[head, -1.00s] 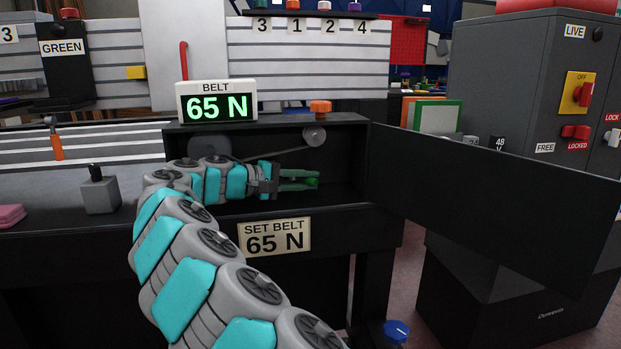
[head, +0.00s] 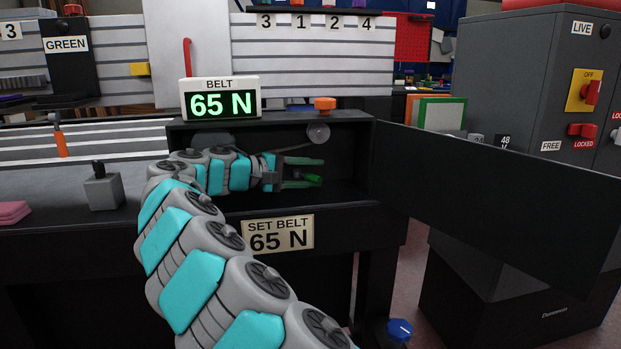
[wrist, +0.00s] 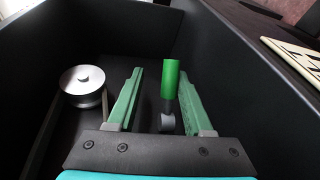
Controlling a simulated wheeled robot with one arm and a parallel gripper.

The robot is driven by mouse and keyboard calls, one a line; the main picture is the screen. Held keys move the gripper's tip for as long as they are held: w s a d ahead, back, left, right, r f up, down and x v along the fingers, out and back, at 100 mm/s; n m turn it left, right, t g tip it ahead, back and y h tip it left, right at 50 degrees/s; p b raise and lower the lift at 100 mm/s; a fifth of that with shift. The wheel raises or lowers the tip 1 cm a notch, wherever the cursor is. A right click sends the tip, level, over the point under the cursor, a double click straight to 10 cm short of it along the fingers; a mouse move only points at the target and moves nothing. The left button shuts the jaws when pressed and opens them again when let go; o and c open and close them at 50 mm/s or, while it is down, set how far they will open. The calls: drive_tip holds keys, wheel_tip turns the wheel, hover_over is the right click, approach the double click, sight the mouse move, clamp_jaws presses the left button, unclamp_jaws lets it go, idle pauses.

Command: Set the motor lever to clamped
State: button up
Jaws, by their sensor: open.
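The lever with a green cylindrical handle (head: 313,178) is inside the open black box under the belt display. In the wrist view its handle (wrist: 171,78) stands up on a thin dark stem from a grey round pivot (wrist: 167,123). My gripper (head: 318,170) reaches into the box from the left with its green fingers open. In the wrist view my gripper (wrist: 160,72) has the lever between its fingers, closer to the right finger. I cannot tell whether the handle touches that finger.
A metal pulley (wrist: 82,85) sits left of my fingers in the wrist view. The box walls are close around my gripper. The open door (head: 490,200) extends to the right. The belt display (head: 220,99) and set-belt sign (head: 278,235) both read 65 N. An orange knob (head: 325,103) sits on top.

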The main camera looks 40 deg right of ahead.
sight(310, 178)
drive_tip(key=shift+o, duration=0.3)
wheel_tip(310, 178, up, 3)
drive_tip(key=shift+w+f, duration=0.1)
drive_tip(key=shift+f, duration=0.1)
drive_tip(key=shift+o, duration=1)
drive_tip(key=shift+s+a+r, duration=0.15)
drive_tip(key=shift+s+a, duration=0.25)
drive_tip(key=shift+s, duration=0.15)
drive_tip(key=s+a, duration=0.2)
drive_tip(key=s, duration=0.2)
drive_tip(key=s+a+b, duration=0.1)
drive_tip(key=s+a, duration=0.1)
drive_tip(key=s, duration=0.3)
drive_tip(key=s+a+r, duration=0.1)
drive_tip(key=s+a, duration=0.1)
drive_tip(key=s, duration=0.2)
drive_tip(key=shift+s+a+b, duration=0.2)
drive_tip(key=shift+a+b, duration=0.05)
drive_tip(key=shift+b, duration=0.1)
drive_tip(key=shift+c, duration=1.3)
